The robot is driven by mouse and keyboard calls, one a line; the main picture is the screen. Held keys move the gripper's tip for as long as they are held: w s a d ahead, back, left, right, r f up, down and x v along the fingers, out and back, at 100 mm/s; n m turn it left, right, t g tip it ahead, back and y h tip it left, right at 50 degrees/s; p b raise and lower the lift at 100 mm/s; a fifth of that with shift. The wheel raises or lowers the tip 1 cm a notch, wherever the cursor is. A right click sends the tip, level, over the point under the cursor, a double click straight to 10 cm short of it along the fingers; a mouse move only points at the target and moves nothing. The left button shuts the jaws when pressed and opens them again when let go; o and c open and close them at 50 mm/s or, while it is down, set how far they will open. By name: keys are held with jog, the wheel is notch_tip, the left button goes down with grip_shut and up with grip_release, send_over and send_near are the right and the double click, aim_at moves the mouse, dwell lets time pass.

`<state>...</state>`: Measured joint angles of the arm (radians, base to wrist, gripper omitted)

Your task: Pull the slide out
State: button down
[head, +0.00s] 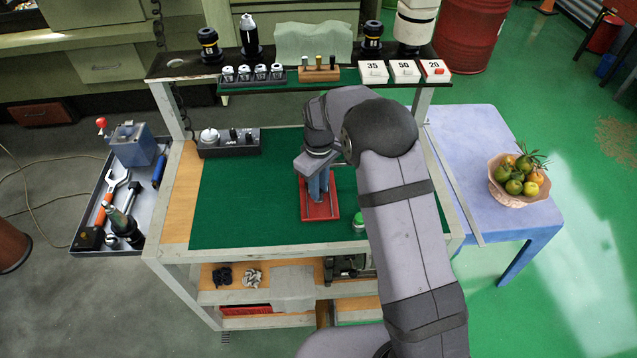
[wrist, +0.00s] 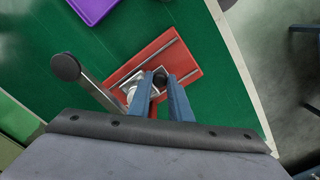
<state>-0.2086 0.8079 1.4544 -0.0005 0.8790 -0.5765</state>
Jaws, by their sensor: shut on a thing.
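A red base plate with two rails (head: 320,210) lies on the green mat in the middle of the cart top. In the wrist view the red base (wrist: 185,62) reaches away from my gripper to the upper right. The slide (wrist: 132,85) is a light metal block on it, partly hidden by my fingers. My gripper (wrist: 158,82) points down over the slide, with its blue fingers shut on a dark round knob (wrist: 160,75). In the head view my gripper (head: 319,198) hides most of the slide.
A lever with a black ball (wrist: 66,67) rises beside the red base. A green-capped item (head: 359,222) stands close to its right. A purple item (wrist: 92,8) lies farther off. A black instrument box (head: 229,148) sits at the back left. The mat's left side is clear.

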jog(key=s, duration=0.5)
jog(key=shift+s+r, duration=0.1)
jog(key=shift+s, duration=0.2)
jog(key=c, duration=1.9)
grip_release()
jog(key=shift+b, duration=0.3)
notch_tip(320, 180, up, 7)
jog(key=b, duration=0.2)
jog(key=shift+r, duration=0.15)
